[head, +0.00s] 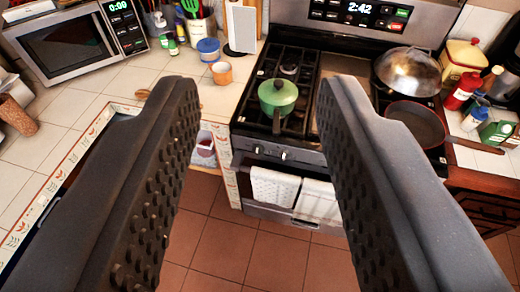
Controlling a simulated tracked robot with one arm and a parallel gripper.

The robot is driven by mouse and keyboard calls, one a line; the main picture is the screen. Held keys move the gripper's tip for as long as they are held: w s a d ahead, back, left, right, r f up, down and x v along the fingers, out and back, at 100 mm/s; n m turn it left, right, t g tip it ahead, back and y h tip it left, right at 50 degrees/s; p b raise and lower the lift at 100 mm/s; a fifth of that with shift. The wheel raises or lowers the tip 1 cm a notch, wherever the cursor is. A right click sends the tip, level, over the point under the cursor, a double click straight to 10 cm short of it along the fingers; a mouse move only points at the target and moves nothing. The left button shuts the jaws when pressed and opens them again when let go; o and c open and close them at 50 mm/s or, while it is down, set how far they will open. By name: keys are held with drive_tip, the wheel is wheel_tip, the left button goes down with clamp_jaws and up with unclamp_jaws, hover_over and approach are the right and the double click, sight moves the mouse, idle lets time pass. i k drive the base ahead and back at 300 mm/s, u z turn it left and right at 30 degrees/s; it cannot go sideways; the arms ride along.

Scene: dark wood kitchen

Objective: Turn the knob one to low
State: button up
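The stove (318,92) stands ahead of my gripper, with a black cooktop and a front control panel. Two knobs show on the panel: one at the left (258,149) and one a little to its right (284,155). Their settings are too small to read, and any knobs farther right are hidden behind my right finger. My gripper (258,92) is open, its two dark studded fingers wide apart and close to the camera. Nothing is between the fingers, and it is well short of the stove.
A green pot (278,97) sits on the left burners. A pan (415,124) and a domed metal lid (408,70) are on the right. Towels (275,188) hang on the oven handle. The tiled floor (222,245) before the stove is clear. A tiled counter (62,128) with a microwave (72,45) is at left.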

sight(258, 148)
drive_tip(key=z, duration=0.1)
drive_tip(key=i, duration=0.45)
drive_tip(key=u, duration=1.65)
drive_tip(key=k, duration=0.9)
drive_tip(key=z, duration=0.4)
drive_tip(key=i, duration=1)
